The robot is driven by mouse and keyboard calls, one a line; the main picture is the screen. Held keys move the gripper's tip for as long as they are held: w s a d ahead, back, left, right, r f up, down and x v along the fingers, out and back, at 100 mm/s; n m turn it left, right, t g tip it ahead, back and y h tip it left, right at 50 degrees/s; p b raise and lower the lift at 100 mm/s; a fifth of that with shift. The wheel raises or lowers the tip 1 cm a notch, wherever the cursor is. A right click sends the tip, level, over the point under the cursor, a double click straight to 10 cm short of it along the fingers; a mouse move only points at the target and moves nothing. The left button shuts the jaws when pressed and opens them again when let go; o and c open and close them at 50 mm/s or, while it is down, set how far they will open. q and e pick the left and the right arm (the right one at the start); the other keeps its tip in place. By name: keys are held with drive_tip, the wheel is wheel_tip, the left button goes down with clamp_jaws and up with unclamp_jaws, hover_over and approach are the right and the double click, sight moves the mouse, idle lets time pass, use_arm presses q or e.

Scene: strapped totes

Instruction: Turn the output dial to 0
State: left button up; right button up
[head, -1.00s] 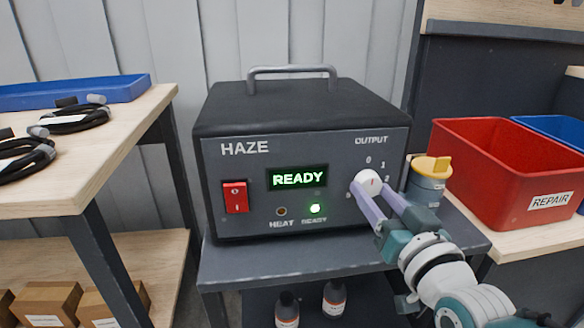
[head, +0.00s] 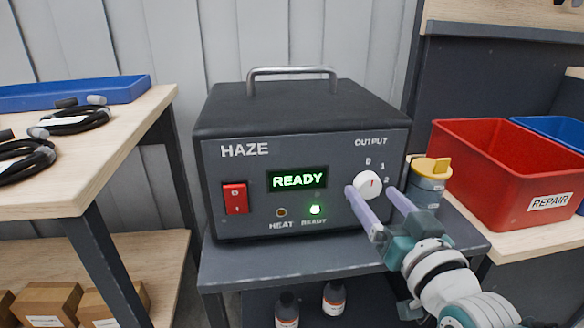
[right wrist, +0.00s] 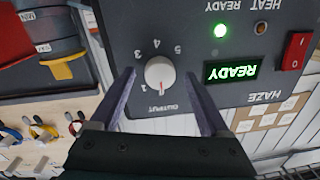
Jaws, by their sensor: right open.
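The white output dial (head: 368,184) sits at the right of the front of the grey HAZE machine (head: 301,130). In the right wrist view the dial (right wrist: 160,73) shows upside down, and its red mark points toward the OUTPUT lettering, where the 0 is. My right gripper (head: 371,191) is open, with one finger on each side of the dial and a gap to it. It also shows open around the dial in the right wrist view (right wrist: 165,78). The display (head: 297,179) reads READY in green. My left gripper is not in view.
A red rocker switch (head: 235,198) and a lit green READY lamp (head: 315,209) are on the front panel. A yellow-topped container (head: 428,180) stands close to the right of my gripper. A red REPAIR tote (head: 495,180) is further right. A wooden bench (head: 110,140) stands left.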

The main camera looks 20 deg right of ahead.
drive_tip(key=s+a+p, duration=0.1)
drive_tip(key=s+p, duration=0.1)
drive_tip(key=s, duration=0.7)
drive_tip(key=shift+a, duration=0.3)
drive_tip(key=shift+r, duration=0.1)
drive_tip(key=s+a+r+n+g+y+p, duration=0.1)
drive_tip(key=a+r+n+g+y+p, duration=0.2)
drive_tip(key=r+p, duration=0.55)
drive_tip(key=s+a+r+n+g+y+p, duration=0.15)
drive_tip(key=a+r+g+p, duration=0.25)
drive_tip(key=r+p, duration=0.4)
drive_tip(key=s+a+r+n+g+h+p, duration=0.15)
drive_tip(key=s+r+g+p, duration=0.55)
drive_tip(key=s+r+p, duration=0.75)
wheel_tip(320, 180, up, 37)
drive_tip(key=p, duration=3.5)
drive_tip(key=shift+d+p, duration=0.15)
drive_tip(key=shift+p, duration=0.25)
